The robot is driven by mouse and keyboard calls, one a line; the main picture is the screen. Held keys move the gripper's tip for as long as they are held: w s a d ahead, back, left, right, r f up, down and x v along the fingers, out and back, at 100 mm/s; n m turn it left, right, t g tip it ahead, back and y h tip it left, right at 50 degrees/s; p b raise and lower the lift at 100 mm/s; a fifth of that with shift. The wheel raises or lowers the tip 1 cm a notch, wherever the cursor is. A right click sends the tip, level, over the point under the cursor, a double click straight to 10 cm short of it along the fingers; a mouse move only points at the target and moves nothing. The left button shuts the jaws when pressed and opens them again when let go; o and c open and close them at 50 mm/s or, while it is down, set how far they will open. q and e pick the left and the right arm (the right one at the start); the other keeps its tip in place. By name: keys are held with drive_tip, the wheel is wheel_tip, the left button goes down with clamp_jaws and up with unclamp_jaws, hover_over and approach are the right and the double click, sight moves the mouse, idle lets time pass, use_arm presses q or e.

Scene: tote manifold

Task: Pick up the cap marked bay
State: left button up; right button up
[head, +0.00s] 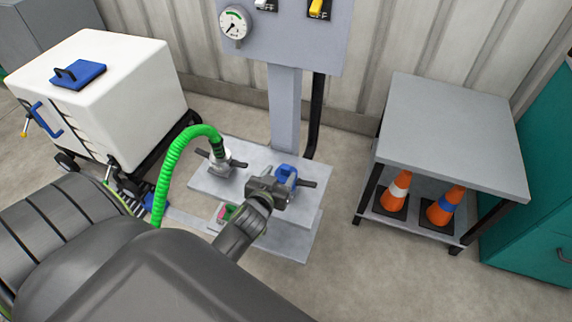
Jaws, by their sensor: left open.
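A blue cap-like part (287,172) sits on the right fitting of the grey manifold plate (212,181), with dark levers at its side. I can read no marking on it. My left gripper (272,190) is open, just in front of this blue part and overlapping its lower left in the view. I cannot tell whether they touch. A small pink and green item (225,212) lies at the plate's front left, partly hidden by my arm. My right gripper is not in view.
A green hose (170,160) arches to the left fitting (220,160). A white wheeled tote (115,95) stands left. A grey post and gauge panel rise behind. A grey table (450,125) with two orange cones below stands right, with clear floor between.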

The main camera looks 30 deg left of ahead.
sight(285, 171)
use_arm(q)
drive_tip(key=shift+f+b+x, duration=0.2)
drive_tip(key=shift+b+x, duration=0.1)
drive_tip(key=shift+x, duration=3.05)
drive_tip(key=shift+d, duration=0.15)
clamp_jaws()
